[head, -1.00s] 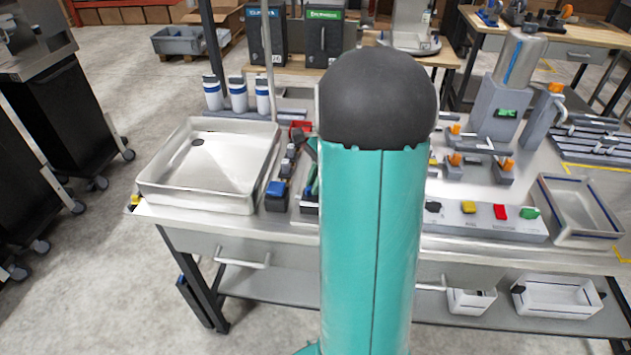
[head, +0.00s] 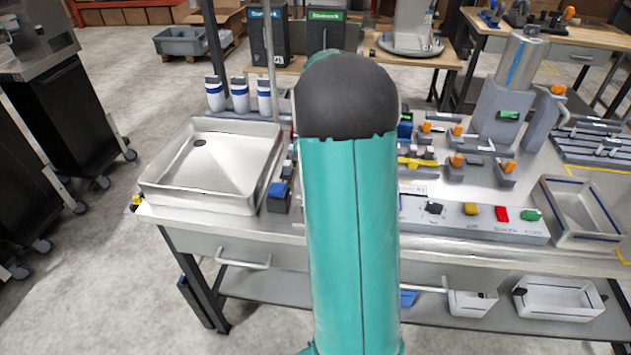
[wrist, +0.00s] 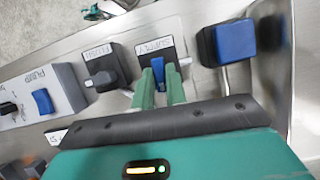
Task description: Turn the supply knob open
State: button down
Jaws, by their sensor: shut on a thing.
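The supply knob (wrist: 158,67) is a small blue handle on a dark plate marked SUPPLY in the wrist view. My gripper (wrist: 159,74) has its two green fingers on either side of this knob, shut on it. The handle lies roughly in line with the fingers, and its base is partly hidden by them. In the head view my own teal arm hides the gripper and the knob.
A blue-faced block (wrist: 235,40) stands close on the right. In the head view a white basin (head: 160,195) is left of my arm.

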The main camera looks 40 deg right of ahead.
jog(key=shift+a+n, duration=0.1)
jog(key=shift+n, duration=0.4)
jog(key=c, duration=1.4)
grip_release()
jog(key=shift+c, duration=0.2)
jog(key=v, duration=1.4)
jog(key=shift+w, duration=0.2)
jog(key=shift+a+f, duration=0.1)
